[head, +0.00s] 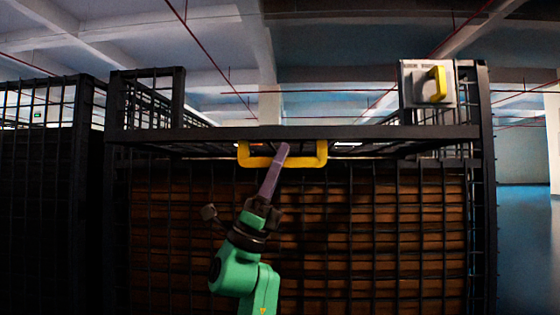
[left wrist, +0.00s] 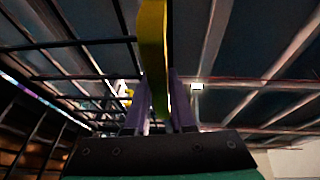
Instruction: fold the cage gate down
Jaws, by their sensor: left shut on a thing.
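The cage gate (head: 200,133) is a dark metal mesh panel that lies about level, seen nearly edge-on across the front of the cage (head: 400,220). A yellow U-shaped handle (head: 320,155) hangs under the middle of its front bar. My left gripper (head: 281,153) reaches up from below and is shut on this handle. In the left wrist view the yellow handle (left wrist: 152,45) runs between the two purple fingers, with dark mesh bars (left wrist: 80,43) to the left. The fingertips partly hide the handle's middle. My right gripper is out of view.
Brown stacked goods (head: 330,240) fill the cage behind its front mesh. A grey box with a yellow handle (head: 412,85) is mounted at the upper right corner. Another dark cage (head: 45,180) stands close on the left. Blue floor (head: 530,240) is open at the right.

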